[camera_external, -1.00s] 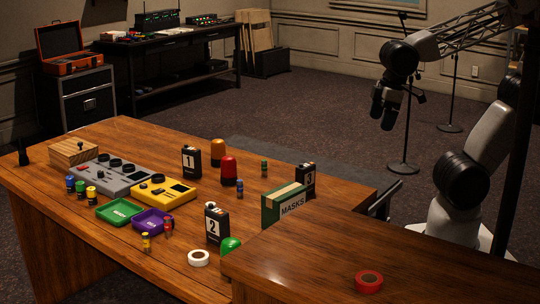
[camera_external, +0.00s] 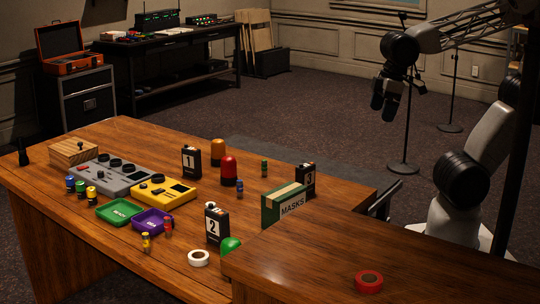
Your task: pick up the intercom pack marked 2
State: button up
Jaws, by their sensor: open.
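The intercom pack marked 2 (camera_external: 213,226) stands upright on the wooden desk, a black box with a white label. The pack marked 1 (camera_external: 190,161) stands farther back, and the pack marked 3 (camera_external: 306,180) stands to the right, partly behind the masks box. My gripper (camera_external: 383,112) hangs in the air at upper right, pointing down, open and empty. It is well away from all three packs.
A green MASKS box (camera_external: 283,205), a green dome (camera_external: 230,246) and a white tape roll (camera_external: 199,258) are near pack 2. A purple tray (camera_external: 152,220) and green tray (camera_external: 120,212) lie left. A red tape roll (camera_external: 368,281) lies on the raised front surface.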

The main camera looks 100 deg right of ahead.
jog(key=w+a+r+m+t+y, duration=0.15)
jog(key=w+a+m+y, duration=0.35)
jog(key=w, duration=0.5)
jog(key=w+a+r+m+t+y, duration=0.1)
jog(key=w+a+r+m+y, duration=0.15)
jog(key=w+m, duration=0.7)
jog(key=w+d+f+m+t+y, duration=0.1)
jog(key=w+d+m+t, duration=0.15)
jog(key=w+m, duration=0.6)
jog(key=w+d+f+m+t+y, duration=0.1)
jog(key=w+m+t, duration=0.25)
jog(key=w, duration=1.05)
jog(key=m, duration=0.1)
send_near(221, 210)
jog(key=w+a+f, duration=0.1)
jog(key=w, duration=0.2)
jog(key=shift+a+f+g, duration=0.15)
jog(key=shift+f+g, duration=0.05)
jog(key=shift+g, duration=0.25)
jog(key=shift+h, duration=0.25)
jog(key=shift+x, duration=1.3)
